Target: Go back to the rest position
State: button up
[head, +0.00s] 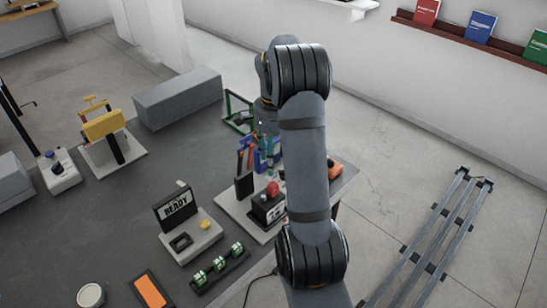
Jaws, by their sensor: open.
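My single arm rises from the bottom of the head view through the middle of the picture. It bends at a large dark joint near the top, and a shorter grey part of it hangs down just left of the upper link. My gripper cannot be made out; the arm and the crowded items behind it hide that area. No object is seen held.
A dark table (110,215) bears a READY sign stand (177,208), a rack with green-banded pieces (220,266), an orange-topped block (151,291), a round tin (91,295), a yellow device (104,125) and a grey box (179,97). Rails (435,238) lie on the floor at right.

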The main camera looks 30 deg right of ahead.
aim_at(274, 185)
jog(key=shift+f, duration=0.1)
notch_tip(274, 185, down, 12)
jog(key=shift+r+p, duration=0.55)
jog(key=shift+r, duration=0.05)
jog(key=shift+f, duration=0.15)
dwell(0.4)
